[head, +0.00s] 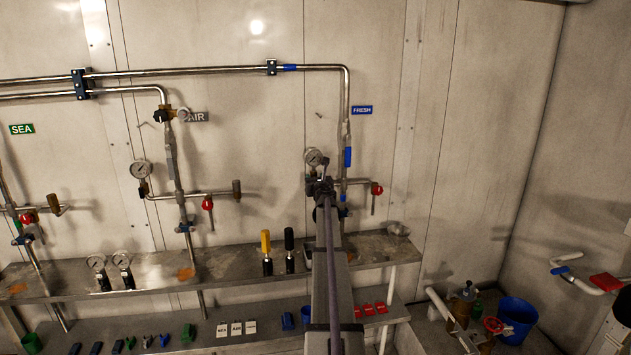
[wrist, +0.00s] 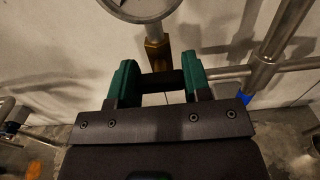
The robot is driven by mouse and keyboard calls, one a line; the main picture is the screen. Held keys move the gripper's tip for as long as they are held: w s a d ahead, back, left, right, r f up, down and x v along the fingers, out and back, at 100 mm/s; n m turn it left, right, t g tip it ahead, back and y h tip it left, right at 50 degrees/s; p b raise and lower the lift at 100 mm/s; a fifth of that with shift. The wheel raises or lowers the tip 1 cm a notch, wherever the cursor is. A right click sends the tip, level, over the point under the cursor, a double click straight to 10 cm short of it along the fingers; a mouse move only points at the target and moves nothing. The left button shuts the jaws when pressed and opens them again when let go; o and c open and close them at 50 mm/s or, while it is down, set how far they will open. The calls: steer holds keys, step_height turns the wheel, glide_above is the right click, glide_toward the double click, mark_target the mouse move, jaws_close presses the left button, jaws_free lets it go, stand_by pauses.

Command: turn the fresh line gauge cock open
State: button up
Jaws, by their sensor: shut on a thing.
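The fresh line gauge (head: 313,157) hangs on the wall left of the FRESH sign (head: 362,110). Its lower rim (wrist: 140,8) shows at the top of the wrist view. Below it, the brass gauge cock body (wrist: 155,52) sits under a grey stem. My gripper (head: 322,187) is just below the gauge and hides the cock in the head view. In the wrist view, the green fingers of my gripper (wrist: 160,80) are shut on the cock's black handle (wrist: 168,80), which shows between them beneath the brass body. The handle's exact angle is hard to tell.
The fresh pipe (head: 346,100) with a blue lever (head: 348,157) runs just right of my gripper. A red-handled tap (head: 377,189) sits further right. A steel shelf (head: 225,262) below carries black and yellow handled tools and loose gauges. The wall right of the tap is clear.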

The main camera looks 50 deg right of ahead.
steer(key=shift+c, duration=0.5)
steer(key=n, duration=0.3)
steer(key=shift+n, duration=2.1)
steer(key=o, duration=0.9)
steer(key=shift+a, duration=0.1)
